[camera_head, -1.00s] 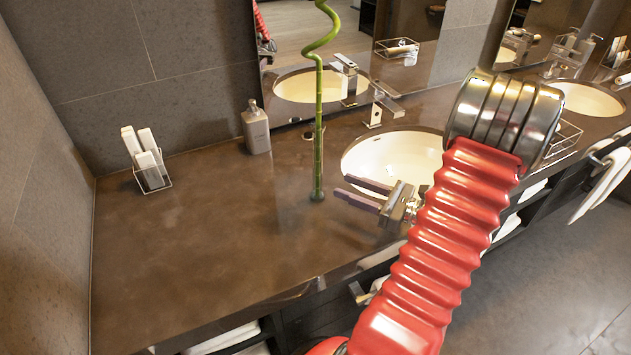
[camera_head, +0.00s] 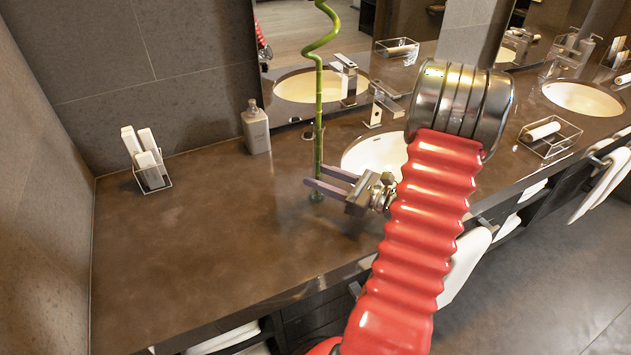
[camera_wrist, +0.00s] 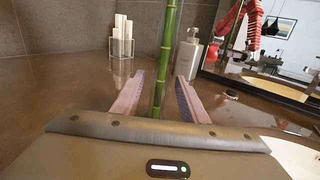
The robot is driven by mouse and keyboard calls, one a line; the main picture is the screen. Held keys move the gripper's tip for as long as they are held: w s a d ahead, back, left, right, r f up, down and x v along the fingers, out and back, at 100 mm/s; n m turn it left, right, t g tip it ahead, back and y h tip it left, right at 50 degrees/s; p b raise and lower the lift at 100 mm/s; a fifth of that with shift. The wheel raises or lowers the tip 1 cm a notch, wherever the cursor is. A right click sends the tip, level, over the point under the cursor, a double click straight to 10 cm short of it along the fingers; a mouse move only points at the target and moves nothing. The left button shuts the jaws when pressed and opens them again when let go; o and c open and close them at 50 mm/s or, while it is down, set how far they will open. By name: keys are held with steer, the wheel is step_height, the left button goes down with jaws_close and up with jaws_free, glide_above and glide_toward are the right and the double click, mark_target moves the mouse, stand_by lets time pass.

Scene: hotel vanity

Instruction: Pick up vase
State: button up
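The vase is a small glass base (camera_head: 317,194) on the counter with a tall green bamboo stalk (camera_head: 319,110) standing upright in it, curling at the top. In the wrist view the stalk (camera_wrist: 168,50) rises between the two fingers. My gripper (camera_head: 316,178) is open, its fingers reaching to the stalk's lower part just above the counter. In the wrist view my gripper (camera_wrist: 158,95) shows a gap on both sides of the stalk. The vase's base is partly hidden by the fingers in the head view and hidden in the wrist view.
A soap bottle (camera_head: 256,128) stands behind the stalk near the mirror. A rack of white rolls (camera_head: 148,160) is at the back left. A sink (camera_head: 375,152) and faucet (camera_head: 384,105) lie to the right. The counter's left front (camera_head: 190,250) is clear.

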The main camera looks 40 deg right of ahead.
steer(key=shift+x, duration=2.55)
steer(key=shift+c, duration=0.5)
jaws_close()
